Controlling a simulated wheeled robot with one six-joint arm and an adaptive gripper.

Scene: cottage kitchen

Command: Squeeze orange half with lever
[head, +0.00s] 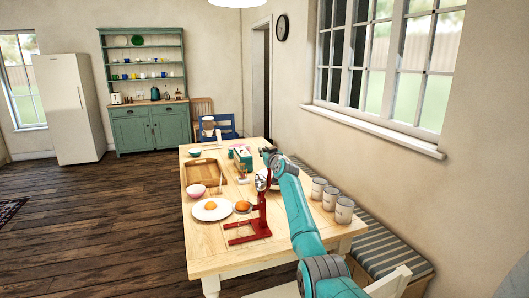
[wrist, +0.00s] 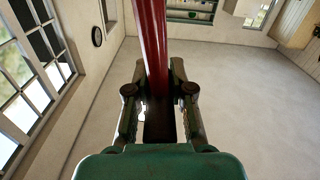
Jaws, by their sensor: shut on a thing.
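The red lever press (head: 250,235) stands on the table near its front right. Its red lever (wrist: 152,40) rises between the fingers of my gripper (wrist: 158,100) in the wrist view, and they are shut on it. In the head view my gripper (head: 268,181) is at the top of the press, partly hidden by my arm. An orange half (head: 211,206) lies on a white plate (head: 202,215) left of the press. Another orange piece (head: 242,205) sits close beside the press; I cannot tell what holds it.
Several pale canisters (head: 344,210) stand along the right edge. A striped bench (head: 375,240) runs under the window. The table's front left is clear.

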